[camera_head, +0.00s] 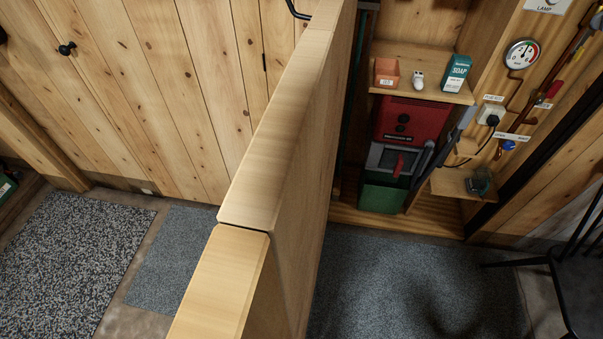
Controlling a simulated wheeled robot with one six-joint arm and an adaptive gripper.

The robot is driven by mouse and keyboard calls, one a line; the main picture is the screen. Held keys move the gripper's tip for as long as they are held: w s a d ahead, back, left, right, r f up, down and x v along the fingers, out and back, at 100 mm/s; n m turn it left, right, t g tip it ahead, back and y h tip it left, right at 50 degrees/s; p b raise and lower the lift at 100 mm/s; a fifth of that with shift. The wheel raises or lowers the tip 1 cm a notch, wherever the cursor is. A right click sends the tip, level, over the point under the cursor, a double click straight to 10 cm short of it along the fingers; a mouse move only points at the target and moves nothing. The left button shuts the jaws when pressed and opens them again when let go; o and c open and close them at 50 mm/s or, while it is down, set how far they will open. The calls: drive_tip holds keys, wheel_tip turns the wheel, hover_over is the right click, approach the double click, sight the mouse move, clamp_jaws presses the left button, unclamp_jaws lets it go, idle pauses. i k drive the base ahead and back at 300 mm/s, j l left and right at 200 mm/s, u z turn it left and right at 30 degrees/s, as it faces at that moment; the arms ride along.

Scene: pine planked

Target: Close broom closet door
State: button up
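The broom closet door (285,130) is a pale wooden panel seen almost edge-on from above. It stands open, jutting from the closet towards me through the middle of the view. A dark seam crosses its top edge near the close end. A black curved handle (298,10) shows at the top, on the left side of the panel; most of it is cut off. The open closet (420,55) is to the right of the door, with its inside visible. My gripper is not in view.
Inside the closet are a shelf (425,88) with a soap box (456,73), a red unit (410,122) and a gauge (522,54). A black chair (575,285) stands at right. Grey mats (70,265) cover floor at left; another mat (420,285) lies before the closet.

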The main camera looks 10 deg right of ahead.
sight(254, 276)
drive_tip(key=j+z, duration=0.1)
drive_tip(key=j, duration=0.3)
drive_tip(key=k+j+z, duration=0.15)
drive_tip(key=j, duration=0.2)
drive_tip(key=k+j+z, duration=0.1)
drive_tip(key=j, duration=0.25)
drive_tip(key=k+j+z, duration=0.15)
drive_tip(key=j, duration=0.2)
drive_tip(key=k+j+z, duration=0.1)
drive_tip(key=j, duration=0.25)
drive_tip(key=k+j, duration=0.1)
drive_tip(key=j, duration=0.3)
drive_tip(key=k+j, duration=0.15)
drive_tip(key=j, duration=0.3)
drive_tip(key=k+j, duration=0.1)
drive_tip(key=j, duration=0.3)
drive_tip(key=j+z, duration=0.05)
